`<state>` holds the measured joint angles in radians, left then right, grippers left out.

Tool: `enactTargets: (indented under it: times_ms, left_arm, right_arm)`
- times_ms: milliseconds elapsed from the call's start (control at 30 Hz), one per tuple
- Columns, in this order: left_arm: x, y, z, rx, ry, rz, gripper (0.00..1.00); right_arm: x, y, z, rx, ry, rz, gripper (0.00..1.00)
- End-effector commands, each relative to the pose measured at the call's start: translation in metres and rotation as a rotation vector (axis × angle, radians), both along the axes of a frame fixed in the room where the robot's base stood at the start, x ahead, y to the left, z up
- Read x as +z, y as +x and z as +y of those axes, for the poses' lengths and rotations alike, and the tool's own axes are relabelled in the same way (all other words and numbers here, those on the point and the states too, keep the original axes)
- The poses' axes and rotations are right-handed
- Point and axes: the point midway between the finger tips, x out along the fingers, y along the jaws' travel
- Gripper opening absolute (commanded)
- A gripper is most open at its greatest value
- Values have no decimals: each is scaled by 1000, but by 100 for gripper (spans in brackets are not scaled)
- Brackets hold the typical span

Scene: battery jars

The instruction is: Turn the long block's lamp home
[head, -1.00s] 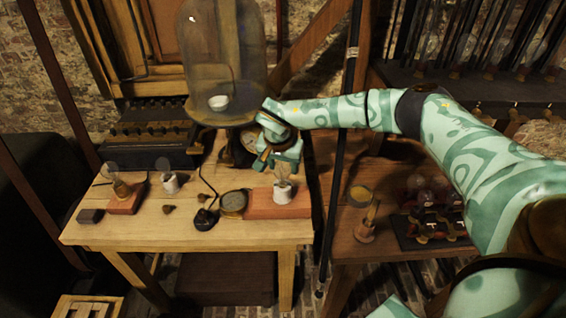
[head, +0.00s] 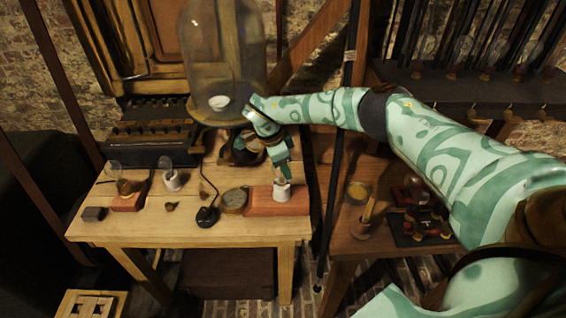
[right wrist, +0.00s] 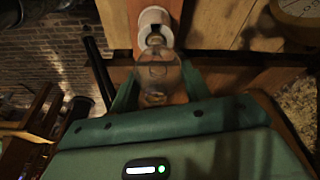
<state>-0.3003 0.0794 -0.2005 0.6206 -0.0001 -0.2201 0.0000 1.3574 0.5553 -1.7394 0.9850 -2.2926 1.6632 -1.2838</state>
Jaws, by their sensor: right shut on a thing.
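The long red-brown block (head: 262,203) lies at the front right of the light wooden table, with a white socket (head: 282,192) near its right end. My right gripper (head: 283,169) is over that socket, its jaws shut on the lamp. In the right wrist view, the clear glass lamp (right wrist: 158,74) is between the two green fingers, its base at the white socket (right wrist: 155,24). I cannot tell how deep the lamp's base sits. In the head view the gripper mostly hides the lamp. My left gripper is not in view.
A shorter block (head: 130,201) with a lamp and a separate white socket (head: 172,182) stand on the left. A round brass dial (head: 234,200) and a black key (head: 207,215) are left of the long block. A glass bell jar (head: 222,60) stands behind.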

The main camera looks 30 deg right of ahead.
Motion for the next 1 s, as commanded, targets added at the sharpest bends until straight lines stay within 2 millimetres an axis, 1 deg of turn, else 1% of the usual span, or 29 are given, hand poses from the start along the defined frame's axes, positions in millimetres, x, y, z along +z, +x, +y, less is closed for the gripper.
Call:
enactTargets:
  times_ms: [167, 200, 267, 300, 533, 667, 767, 867, 1000]
  left_arm:
    - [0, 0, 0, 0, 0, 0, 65]
    - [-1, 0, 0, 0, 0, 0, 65]
    - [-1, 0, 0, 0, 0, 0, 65]
    - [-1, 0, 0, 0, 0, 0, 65]
    - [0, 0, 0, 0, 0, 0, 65]
    - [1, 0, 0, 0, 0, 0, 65]
    - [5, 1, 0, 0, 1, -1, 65]
    - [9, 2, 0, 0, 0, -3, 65]
    - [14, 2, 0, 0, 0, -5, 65]
  right_arm:
    - [-1, 0, 0, -16, 0, 1, 20]
    - [0, 0, 0, -15, 0, 1, 53]
    - [0, 0, 0, -14, 0, 0, 69]
    - [0, 0, 0, -14, 0, 0, 73]
    - [0, 0, 0, -12, 0, 1, 73]
    - [8, 1, 2, -11, 1, 0, 73]
    - [25, 3, 6, -11, 1, -3, 73]
    - [50, 5, 12, -10, 0, -5, 73]
    - [89, 8, 23, -10, 0, -5, 73]
